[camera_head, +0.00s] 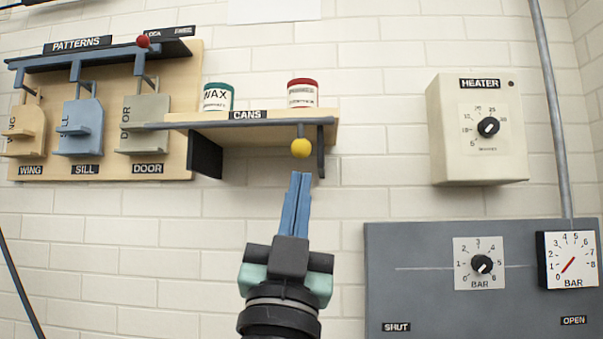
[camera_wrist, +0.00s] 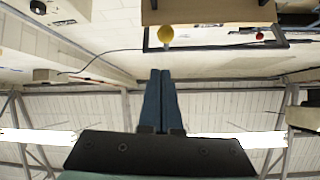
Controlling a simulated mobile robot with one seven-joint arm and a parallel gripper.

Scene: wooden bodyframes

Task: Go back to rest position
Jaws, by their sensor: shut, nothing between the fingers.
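My gripper (camera_head: 300,178) points upward in front of the white brick wall, its two blue fingers pressed together with nothing between them. Its tips are just below a yellow ball (camera_head: 301,148) that hangs at the front of the cans shelf (camera_head: 262,118). A small gap shows between tips and ball in the head view. In the wrist view, my gripper (camera_wrist: 160,72) is also shut, and the yellow ball (camera_wrist: 166,34) is beyond the tips, apart from them.
A pattern rack (camera_head: 186,90) with wing, sill and door patterns hangs at left. A wax can (camera_head: 218,97) and a red-topped can (camera_head: 302,94) stand on the shelf. A heater box (camera_head: 475,130) and a grey gauge panel (camera_head: 420,265) are at right. The wall below the rack is bare.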

